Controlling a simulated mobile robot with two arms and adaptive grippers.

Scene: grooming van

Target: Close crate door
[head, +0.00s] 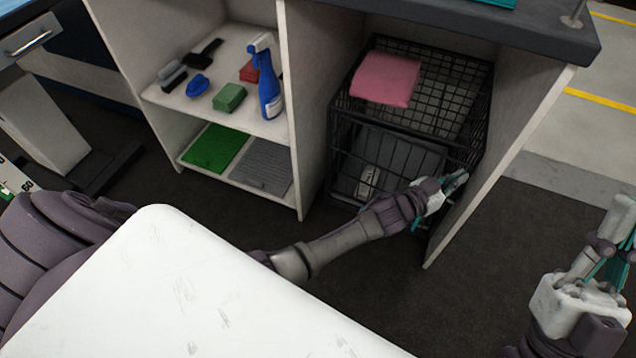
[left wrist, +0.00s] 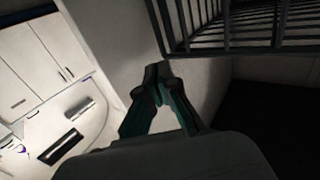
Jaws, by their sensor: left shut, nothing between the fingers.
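A black wire crate (head: 480,98) stands in the right bay under the counter, with bars across its front (head: 375,150). I cannot tell which of the front bars belong to the door, or how far it stands open. My left gripper (head: 462,177) is shut and empty at the right end of the crate's front, by the bay's right side panel. In the left wrist view its fingertips (left wrist: 157,72) meet just left of and below the dark crate bars (left wrist: 250,30); contact is unclear. My arm hides part of the lower front. My right gripper (head: 622,235) is at the right edge, away from the crate.
A folded pink towel (head: 386,78) lies on the crate. Left shelves hold a blue spray bottle (head: 266,80), a green block (head: 229,97), brushes (head: 204,52), a green mat (head: 216,148) and a grey mat (head: 264,168). The bay's right panel (head: 500,165) stands close to my left gripper. Dark floor lies in front.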

